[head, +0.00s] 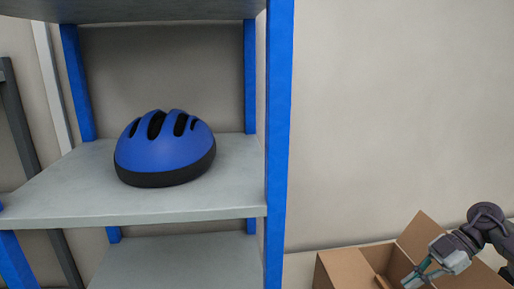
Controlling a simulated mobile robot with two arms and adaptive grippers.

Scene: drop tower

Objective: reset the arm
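My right arm comes in at the lower right, and its gripper (418,274) hangs over an open cardboard box (346,268). Its two fingers look spread apart, with nothing seen between them. The fingertips are close to the box opening, and the box's lower part is cut off by the picture edge. My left gripper is not in view.
A shelf rack with blue posts (279,120) stands on the left. A blue and black helmet (165,150) rests on its grey middle shelf (70,200). A lower shelf (180,262) looks bare where visible. A plain wall (400,110) is behind.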

